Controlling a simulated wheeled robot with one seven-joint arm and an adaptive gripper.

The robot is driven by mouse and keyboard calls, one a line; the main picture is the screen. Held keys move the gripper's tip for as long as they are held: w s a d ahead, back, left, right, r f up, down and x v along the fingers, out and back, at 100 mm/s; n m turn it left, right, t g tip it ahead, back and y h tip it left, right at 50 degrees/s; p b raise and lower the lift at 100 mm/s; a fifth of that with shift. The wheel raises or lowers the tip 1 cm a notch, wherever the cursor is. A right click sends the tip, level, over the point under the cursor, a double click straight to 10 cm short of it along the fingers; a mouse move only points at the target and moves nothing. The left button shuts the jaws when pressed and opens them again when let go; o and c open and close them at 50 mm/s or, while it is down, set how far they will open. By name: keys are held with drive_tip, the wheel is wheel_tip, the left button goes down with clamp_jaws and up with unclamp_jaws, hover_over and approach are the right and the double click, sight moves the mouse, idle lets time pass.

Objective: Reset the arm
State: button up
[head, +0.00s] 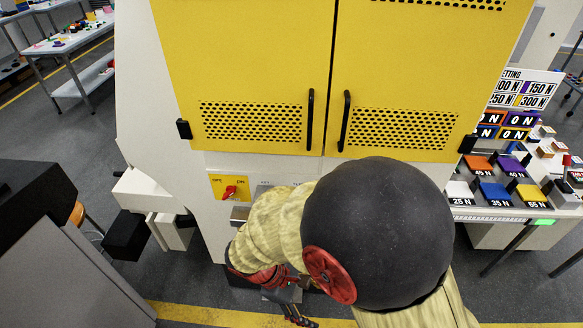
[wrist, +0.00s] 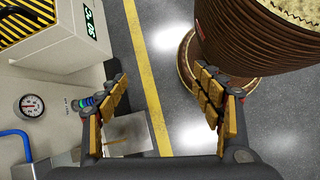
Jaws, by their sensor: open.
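My gripper (head: 298,316) hangs low in front of the yellow and white machine in the head view, partly hidden behind my own arm. In the wrist view my gripper (wrist: 162,90) shows its two padded fingers spread wide apart. Nothing is between them but grey floor and a yellow floor line. My arm is bent, with its large dark joint in front of the machine's lower right part.
The machine has yellow doors (head: 255,65) and a red rotary switch (head: 230,192). A dark cabinet (head: 30,220) stands left, a table with coloured weight blocks (head: 493,193) right. The wrist view shows a pressure gauge (wrist: 31,105), a blue pipe (wrist: 20,140) and a brown ribbed column (wrist: 255,45).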

drive_tip(key=s+d+r+m+t+y, duration=0.1)
drive_tip(key=d+r+m, duration=0.3)
drive_tip(key=r, duration=0.5)
drive_tip(key=s+d+r+m+t+y+p, duration=0.1)
drive_tip(key=d+r+m+t+y, duration=0.2)
drive_tip(key=r, duration=0.6)
drive_tip(key=s+d+r+m+t+y, duration=0.1)
drive_tip(key=d+r+m+t+y, duration=0.1)
drive_tip(key=d+r+m, duration=0.4)
wheel_tip(320, 180, up, 4)
drive_tip(key=shift+d+f+m+y+p, duration=0.2)
drive_tip(key=shift+d+m+y+p, duration=0.2)
drive_tip(key=shift+m, duration=0.2)
